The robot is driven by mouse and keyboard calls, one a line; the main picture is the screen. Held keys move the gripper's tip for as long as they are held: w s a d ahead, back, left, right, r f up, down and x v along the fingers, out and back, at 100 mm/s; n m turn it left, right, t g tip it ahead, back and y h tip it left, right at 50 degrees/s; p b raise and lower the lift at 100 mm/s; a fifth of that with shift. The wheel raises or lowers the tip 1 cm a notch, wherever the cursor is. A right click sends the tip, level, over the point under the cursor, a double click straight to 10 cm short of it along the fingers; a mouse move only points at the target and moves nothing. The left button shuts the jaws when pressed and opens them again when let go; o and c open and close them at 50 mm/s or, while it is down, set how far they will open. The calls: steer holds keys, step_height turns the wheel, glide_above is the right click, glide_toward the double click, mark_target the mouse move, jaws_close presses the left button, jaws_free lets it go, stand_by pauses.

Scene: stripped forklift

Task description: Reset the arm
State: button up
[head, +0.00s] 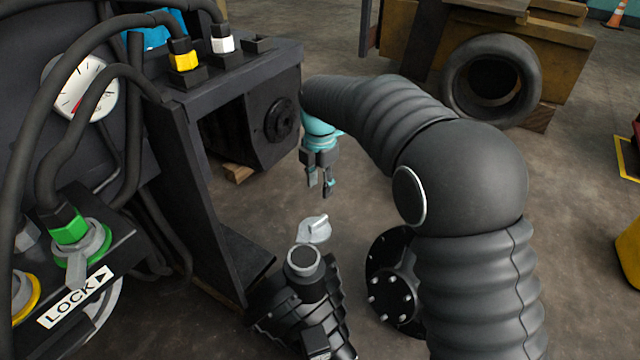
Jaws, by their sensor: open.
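My gripper (320,187) shows near the middle of the head view, at the end of my dark, sleeved arm. Its teal wrist hangs below the arm's end and the fingers point down. The fingers are apart and nothing shows between them. The gripper is in the open space to the right of the forklift's dark frame (215,85), and I see no contact with it. My arm rises on the right, bends at a large rounded elbow and reaches back to the left.
The forklift's left panel carries hoses, a gauge (86,88), a green connector (70,229) and a LOCK label (75,297). Yellow (184,57) and white (222,40) connectors sit on top. A tire (491,80) leans at the back. Concrete floor (350,50) is clear between.

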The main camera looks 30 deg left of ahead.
stand_by(0.3)
steer(key=s+d+f+m, duration=0.2)
steer(key=d+f+m, duration=0.15)
steer(key=m, duration=0.65)
steer(key=s+d+r+m, duration=0.1)
steer(key=d+r+m, duration=0.25)
steer(key=d, duration=0.35)
steer(key=d+r+m, duration=0.2)
steer(key=d+m, duration=0.3)
steer(key=d, duration=0.2)
steer(key=s+d+r+m, duration=0.1)
steer(key=d+r+m, duration=0.1)
steer(key=d+m, duration=0.3)
steer(key=s+d+r+m+t, duration=0.2)
steer(key=s+d+m, duration=0.1)
steer(key=d, duration=0.6)
steer(key=s+d+r+m+t, duration=0.1)
steer(key=s+d+r+m, duration=0.2)
steer(key=d, duration=0.6)
steer(key=s+d+r+m+t, duration=0.2)
steer(key=s+d+m, duration=0.2)
steer(key=d, duration=0.6)
steer(key=shift+s+r+t, duration=0.3)
steer(key=shift+s+r, duration=0.1)
steer(key=shift+s, duration=0.65)
steer(key=shift+d, duration=0.1)
